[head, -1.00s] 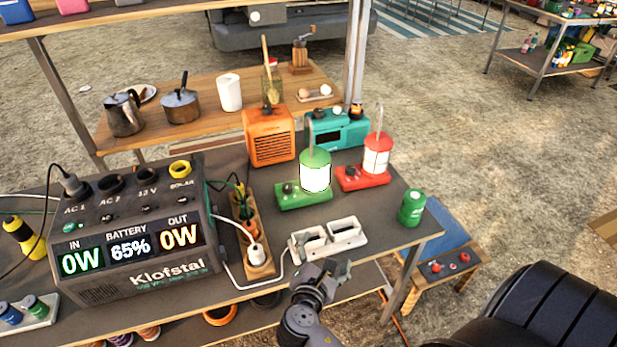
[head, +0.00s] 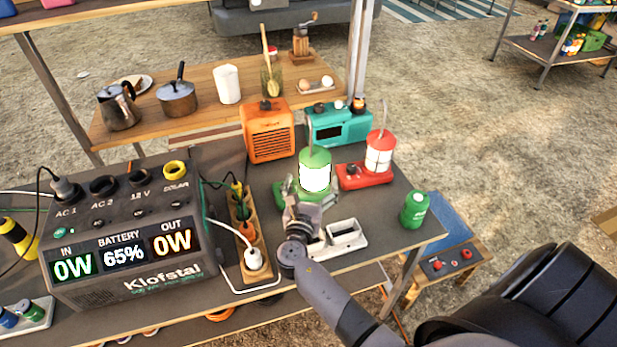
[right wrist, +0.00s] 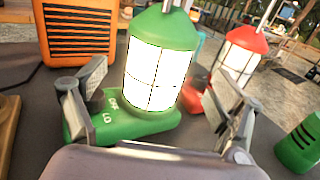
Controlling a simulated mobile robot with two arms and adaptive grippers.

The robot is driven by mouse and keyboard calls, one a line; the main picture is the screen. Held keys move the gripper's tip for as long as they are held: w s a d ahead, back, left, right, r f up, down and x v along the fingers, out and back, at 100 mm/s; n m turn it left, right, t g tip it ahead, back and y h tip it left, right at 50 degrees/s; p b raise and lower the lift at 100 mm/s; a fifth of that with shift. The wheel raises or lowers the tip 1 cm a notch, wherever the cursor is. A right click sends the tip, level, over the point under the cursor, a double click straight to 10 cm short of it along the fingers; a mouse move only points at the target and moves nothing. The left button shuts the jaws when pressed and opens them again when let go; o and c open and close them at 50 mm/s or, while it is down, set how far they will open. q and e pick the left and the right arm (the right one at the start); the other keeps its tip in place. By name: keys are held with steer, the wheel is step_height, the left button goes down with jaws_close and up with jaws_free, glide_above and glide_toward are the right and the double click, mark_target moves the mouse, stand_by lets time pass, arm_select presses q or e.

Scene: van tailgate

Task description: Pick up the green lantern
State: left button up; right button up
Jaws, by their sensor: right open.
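The green lantern (head: 315,170) stands upright on the dark tabletop, its white globe lit and a thin handle rising above its green cap. My right gripper (head: 308,190) is open in front of the lantern and hides part of its green base. In the right wrist view, the lantern (right wrist: 160,65) stands between and beyond the two spread fingers of the gripper (right wrist: 160,100); the left finger overlaps the base near its dark knob. No contact can be made out. My left gripper is not in view.
A red lantern (head: 379,155) stands close at the right. An orange radio (head: 268,135) and a teal radio (head: 338,124) are behind. A white charger tray (head: 347,235) lies in front, a green can (head: 415,209) at the right, and a power station (head: 125,235) at the left.

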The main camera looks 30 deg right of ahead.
steer(key=shift+p+x, duration=0.4)
steer(key=shift+x, duration=2.8)
steer(key=shift+a, duration=0.1)
steer(key=shift+c, duration=0.2)
steer(key=c, duration=1.7)
steer(key=shift+c, duration=0.7)
steer(key=shift+r, duration=0.1)
